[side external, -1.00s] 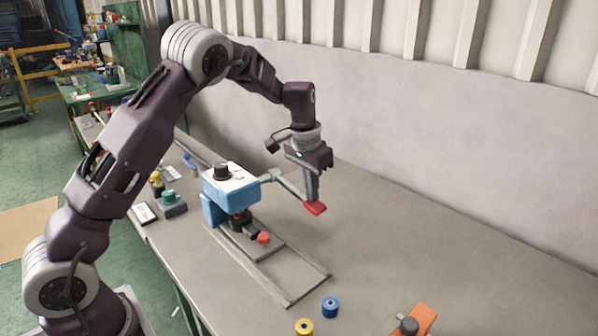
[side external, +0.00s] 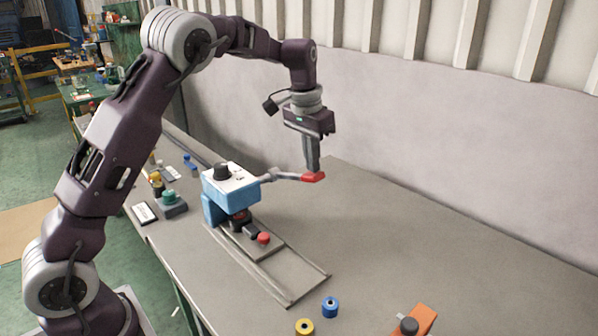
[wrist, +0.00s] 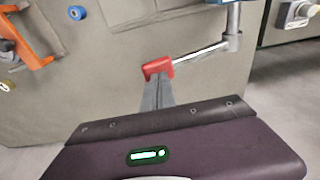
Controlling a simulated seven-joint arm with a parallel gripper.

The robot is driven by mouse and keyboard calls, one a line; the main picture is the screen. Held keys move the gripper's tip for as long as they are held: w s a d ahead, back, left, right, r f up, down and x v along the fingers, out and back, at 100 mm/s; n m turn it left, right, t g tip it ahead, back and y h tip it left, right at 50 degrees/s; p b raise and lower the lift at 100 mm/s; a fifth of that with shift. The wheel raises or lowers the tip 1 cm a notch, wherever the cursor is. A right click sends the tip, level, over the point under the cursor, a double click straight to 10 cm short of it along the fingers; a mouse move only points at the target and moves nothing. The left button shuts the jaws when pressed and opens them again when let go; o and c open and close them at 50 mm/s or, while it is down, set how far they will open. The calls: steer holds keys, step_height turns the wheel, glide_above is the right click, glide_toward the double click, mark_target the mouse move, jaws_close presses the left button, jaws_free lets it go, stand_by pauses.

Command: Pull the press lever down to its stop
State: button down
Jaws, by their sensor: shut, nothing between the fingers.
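The blue press (side external: 232,196) stands on the bench with a white top and a black knob. Its grey metal lever (side external: 285,176) reaches out to the right, close to level, and ends in a red grip (side external: 313,177). My gripper (side external: 312,170) points down with its fingers together, and the tips are at the red grip from above. In the wrist view the closed fingers (wrist: 157,84) end right at the red grip (wrist: 158,67), with nothing held between them. Whether the tips press on the grip or only meet it, I cannot tell.
A rail frame (side external: 300,291) with a red-knobbed part (side external: 263,238) lies before the press. Blue (side external: 330,307) and yellow (side external: 304,326) rings and an orange fixture (side external: 418,318) are in front. The bench right of the lever is clear; a wall stands behind.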

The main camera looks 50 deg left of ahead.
step_height(320, 180, up, 7)
stand_by(0.8)
steer(key=s+d+r+t+h, duration=0.1)
steer(key=s+d+r, duration=0.25)
steer(key=s, duration=0.55)
steer(key=s+d+r+t, duration=0.15)
steer(key=s+r, duration=0.25)
steer(key=s, duration=0.5)
steer(key=s+d+f, duration=0.2)
steer(key=s+f, duration=0.2)
steer(key=s, duration=0.4)
steer(key=s+d+f+t+y, duration=0.1)
steer(key=s+f, duration=0.3)
steer(key=s, duration=0.5)
steer(key=shift+d, duration=0.4)
